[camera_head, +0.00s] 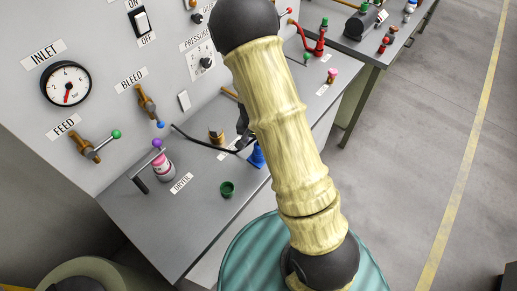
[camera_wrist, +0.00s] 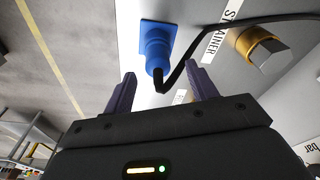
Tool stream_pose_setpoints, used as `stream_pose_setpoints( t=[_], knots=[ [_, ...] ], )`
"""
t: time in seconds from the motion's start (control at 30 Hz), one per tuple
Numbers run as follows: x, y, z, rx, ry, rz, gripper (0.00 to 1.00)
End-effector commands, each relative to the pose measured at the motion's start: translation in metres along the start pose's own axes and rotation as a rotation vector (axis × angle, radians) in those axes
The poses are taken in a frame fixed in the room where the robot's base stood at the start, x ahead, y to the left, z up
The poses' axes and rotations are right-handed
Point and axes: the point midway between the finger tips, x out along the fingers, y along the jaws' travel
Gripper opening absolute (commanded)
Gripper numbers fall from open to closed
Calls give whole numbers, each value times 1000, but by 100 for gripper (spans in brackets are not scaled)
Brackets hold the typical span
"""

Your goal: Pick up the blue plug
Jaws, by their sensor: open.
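The blue plug (camera_wrist: 156,52) shows in the wrist view with a square blue base against the grey bench top. A black cable (camera_wrist: 172,80) runs from its end and bends off to the right. My gripper (camera_wrist: 162,84) is open, one dark finger on each side of the plug's cable end, with no visible grip on it. In the head view the blue plug (camera_head: 257,156) stands on the bench top, partly hidden by my arm. My gripper is mostly hidden behind my arm there.
A brass hex fitting (camera_wrist: 264,50) sits right of the plug, by the STRAINER label (camera_wrist: 222,32). The upright panel (camera_head: 110,60) carries gauges and valves.

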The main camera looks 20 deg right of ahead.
Motion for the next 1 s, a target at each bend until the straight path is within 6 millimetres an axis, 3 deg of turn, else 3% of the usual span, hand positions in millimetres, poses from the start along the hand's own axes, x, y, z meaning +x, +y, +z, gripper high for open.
stream_pose_setpoints(
  t=[0.37, 0.9, 0.93, 1.0],
  knots=[
    [39, 4, -4, 2, -2, 1, 57],
    [40, 3, -4, 0, 0, 0, 57],
    [40, 3, -4, 0, 0, 0, 55],
    [40, 3, -4, 0, 0, 0, 42]
  ],
)
